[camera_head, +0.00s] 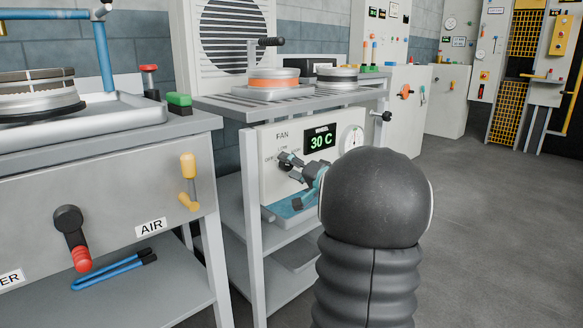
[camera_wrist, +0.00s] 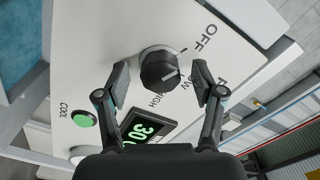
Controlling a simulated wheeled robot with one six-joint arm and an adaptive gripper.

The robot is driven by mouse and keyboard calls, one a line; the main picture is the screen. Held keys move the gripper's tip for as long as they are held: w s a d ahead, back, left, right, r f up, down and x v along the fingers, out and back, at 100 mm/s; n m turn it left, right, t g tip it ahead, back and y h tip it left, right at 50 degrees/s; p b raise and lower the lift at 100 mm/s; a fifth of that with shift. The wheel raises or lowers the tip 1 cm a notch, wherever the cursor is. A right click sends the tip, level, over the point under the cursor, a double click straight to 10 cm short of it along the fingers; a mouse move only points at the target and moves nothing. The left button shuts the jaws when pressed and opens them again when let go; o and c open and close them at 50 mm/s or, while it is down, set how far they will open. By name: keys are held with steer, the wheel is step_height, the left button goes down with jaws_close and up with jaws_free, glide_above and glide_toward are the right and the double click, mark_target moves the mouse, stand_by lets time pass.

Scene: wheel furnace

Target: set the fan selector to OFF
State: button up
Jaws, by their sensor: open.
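The fan selector is a dark round knob (camera_wrist: 160,68) on a pale panel, facing the wrist camera. Labels OFF, LOW and HIGH stand around it in the wrist view. Its white line appears to point toward LOW, away from OFF. My gripper (camera_wrist: 160,82) is open, with one finger on either side of the knob. Gaps show between the fingers and the knob, so I see no grip. In the head view, my gripper (camera_head: 293,170) is at the panel (camera_head: 272,185) below the word FAN, and its fingers largely hide the knob.
A green display (camera_head: 321,139) reading 30 C and a round dial (camera_head: 353,138) sit right of the selector. A green COOL button (camera_wrist: 84,118) shows in the wrist view. The grey worktop (camera_head: 240,105) overhangs the panel. A blue tray-like surface (camera_head: 285,209) lies below.

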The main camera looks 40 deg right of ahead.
steer(key=s+d, duration=0.1)
steer(key=s, duration=1.1)
steer(key=a+n+g+y+p, duration=0.45)
steer(key=a+g, duration=0.35)
steer(key=a, duration=1.8)
steer(key=s+a+f+n+g+p, duration=0.2)
steer(key=s+a+n+g, duration=0.15)
steer(key=s+a, duration=0.45)
steer(key=s+a+n+h+p, duration=0.2)
steer(key=s+a+h+p, duration=0.1)
steer(key=s, duration=0.6)
steer(key=shift+s+r+n+g+h+p, duration=0.4)
steer(key=shift+h+p, duration=0.25)
steer(key=shift+h, duration=0.7)
steer(key=shift+a, duration=0.1)
